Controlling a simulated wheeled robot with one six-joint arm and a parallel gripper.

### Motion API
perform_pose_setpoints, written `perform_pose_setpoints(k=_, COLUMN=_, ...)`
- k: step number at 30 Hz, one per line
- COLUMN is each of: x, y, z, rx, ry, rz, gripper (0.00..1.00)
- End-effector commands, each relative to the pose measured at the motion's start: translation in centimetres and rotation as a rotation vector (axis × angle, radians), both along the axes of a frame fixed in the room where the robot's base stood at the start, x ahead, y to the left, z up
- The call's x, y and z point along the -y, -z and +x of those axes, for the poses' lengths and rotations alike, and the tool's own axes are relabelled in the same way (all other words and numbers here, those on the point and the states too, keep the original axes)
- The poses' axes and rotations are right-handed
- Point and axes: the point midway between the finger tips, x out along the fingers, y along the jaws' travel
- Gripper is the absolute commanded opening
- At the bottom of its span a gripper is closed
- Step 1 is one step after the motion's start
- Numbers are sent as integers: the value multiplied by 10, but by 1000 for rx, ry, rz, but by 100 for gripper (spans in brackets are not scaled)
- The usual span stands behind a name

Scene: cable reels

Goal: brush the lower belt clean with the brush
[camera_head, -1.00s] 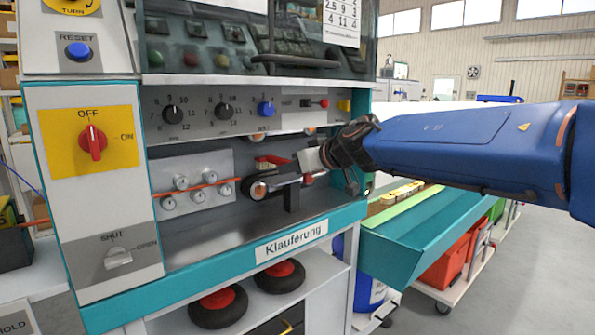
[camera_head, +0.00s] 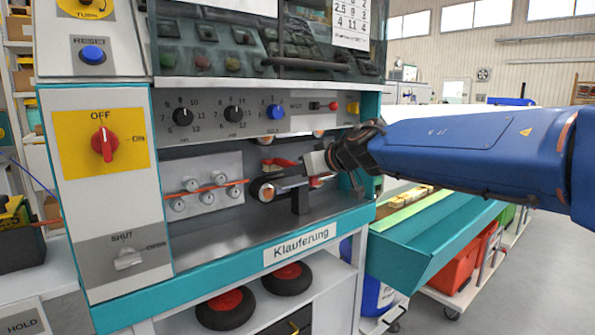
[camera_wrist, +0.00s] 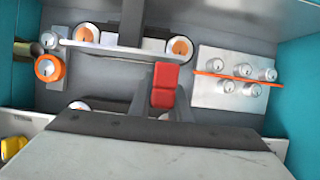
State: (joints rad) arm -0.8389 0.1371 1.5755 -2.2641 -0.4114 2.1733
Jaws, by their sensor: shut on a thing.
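My gripper (camera_wrist: 166,112) is shut on a red brush (camera_wrist: 165,84), inside the machine's recess. In the head view the brush (camera_head: 279,163) shows as a small red piece above the lower belt (camera_head: 290,185). The bristles are hidden, so contact with the belt cannot be told. My gripper's body hides part of the belt's right end in the head view.
A plate with several small rollers and an orange cord (camera_head: 205,188) is left of the belt. Knobs (camera_head: 233,114) line the panel above. The red OFF/ON switch (camera_head: 105,145) is at left. A teal side wall (camera_wrist: 295,90) bounds the recess.

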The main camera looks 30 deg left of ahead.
Motion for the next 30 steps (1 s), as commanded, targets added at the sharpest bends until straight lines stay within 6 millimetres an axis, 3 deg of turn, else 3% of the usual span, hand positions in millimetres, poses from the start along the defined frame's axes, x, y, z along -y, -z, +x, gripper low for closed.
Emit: perform_pose_setpoints(k=30, x=0, y=16, z=0, rx=0, ry=0, rz=0, gripper=0)
